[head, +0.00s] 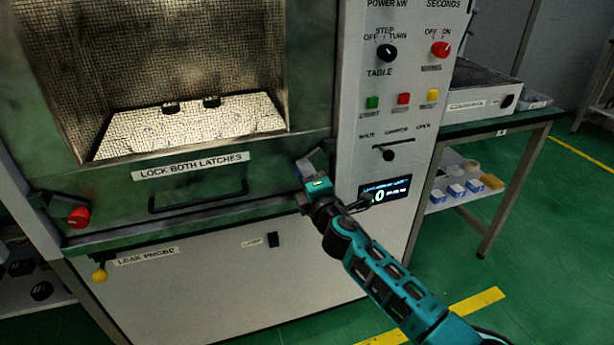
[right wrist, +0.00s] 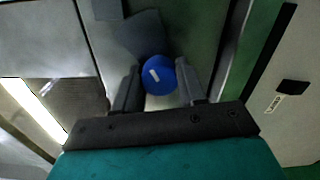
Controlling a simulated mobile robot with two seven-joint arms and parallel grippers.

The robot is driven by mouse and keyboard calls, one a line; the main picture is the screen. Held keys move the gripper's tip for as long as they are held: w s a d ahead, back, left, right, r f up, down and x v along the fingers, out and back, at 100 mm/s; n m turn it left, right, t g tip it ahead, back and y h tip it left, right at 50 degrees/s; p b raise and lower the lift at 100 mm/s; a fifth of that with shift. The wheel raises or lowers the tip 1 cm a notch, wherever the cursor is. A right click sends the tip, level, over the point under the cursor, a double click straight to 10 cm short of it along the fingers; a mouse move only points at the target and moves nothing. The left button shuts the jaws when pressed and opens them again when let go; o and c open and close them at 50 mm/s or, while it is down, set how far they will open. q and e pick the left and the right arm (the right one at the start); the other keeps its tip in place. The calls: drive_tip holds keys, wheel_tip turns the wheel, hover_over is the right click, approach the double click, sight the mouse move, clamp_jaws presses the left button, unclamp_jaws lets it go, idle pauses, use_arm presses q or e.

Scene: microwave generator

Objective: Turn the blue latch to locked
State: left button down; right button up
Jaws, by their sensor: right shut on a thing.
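The blue latch knob (right wrist: 158,74) shows in the right wrist view, round with a short white mark on its face. My right gripper (right wrist: 157,88) has its two dark fingers on either side of the knob and is shut on it. A grey latch plate shows just behind the knob in the wrist view. The red latch (head: 78,217) is at the door's lower left corner. My left gripper is not in view.
The black door handle (head: 198,196) juts out left of my right gripper. The control panel (head: 345,140) with knobs and a lit display (head: 385,191) is close on the right. A side table (head: 500,125) stands further right.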

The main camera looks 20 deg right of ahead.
drive_tip(key=shift+r, duration=0.15)
idle(0.8)
drive_tip(key=o, duration=1.1)
drive_tip(key=shift+w, duration=0.1)
drive_tip(key=shift+c, duration=0.2)
drive_tip(key=s+p, duration=0.1)
drive_tip(key=s, duration=1.2)
drive_tip(key=shift+d, duration=0.2)
